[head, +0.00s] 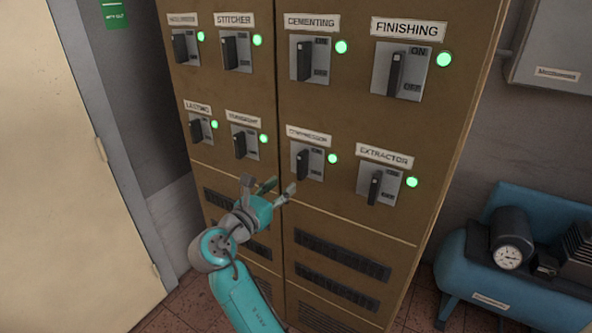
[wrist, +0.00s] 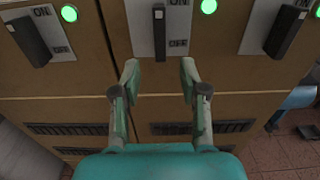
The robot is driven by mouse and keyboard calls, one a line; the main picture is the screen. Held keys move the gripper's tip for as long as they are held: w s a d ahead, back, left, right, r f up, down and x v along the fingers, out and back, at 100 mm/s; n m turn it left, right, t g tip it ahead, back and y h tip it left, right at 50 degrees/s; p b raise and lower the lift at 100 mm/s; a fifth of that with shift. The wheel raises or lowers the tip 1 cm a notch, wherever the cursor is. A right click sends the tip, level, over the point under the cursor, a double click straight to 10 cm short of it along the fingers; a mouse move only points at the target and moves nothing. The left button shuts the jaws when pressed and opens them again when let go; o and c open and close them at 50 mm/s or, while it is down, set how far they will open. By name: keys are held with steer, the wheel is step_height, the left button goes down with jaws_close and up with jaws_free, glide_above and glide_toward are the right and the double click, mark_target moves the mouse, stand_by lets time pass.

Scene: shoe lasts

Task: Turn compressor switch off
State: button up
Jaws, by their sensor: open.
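The compressor switch (head: 303,164) is a black lever on a grey plate, in the lower row of the brown cabinet, under a label reading COMPRESSOR. Its lever stands upright, toward the ON mark, and the green lamp (head: 332,158) beside it is lit. My gripper (head: 270,187) is open and empty, below and left of this switch in the head view. In the wrist view a black lever (wrist: 159,34) stands ahead, centred between and beyond my open fingers (wrist: 158,78), not touched by them.
Neighbouring switches are the extractor (head: 374,187) on the right and another lever (head: 240,145) on the left, both with lit green lamps. Several more switches fill the row above. Vent slots (head: 340,257) lie below. A blue compressor (head: 463,268) stands on the floor at the right.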

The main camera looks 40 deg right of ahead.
mark_target(299, 170)
steer(key=x, duration=1)
steer(key=shift+d+f, duration=0.15)
jaws_close()
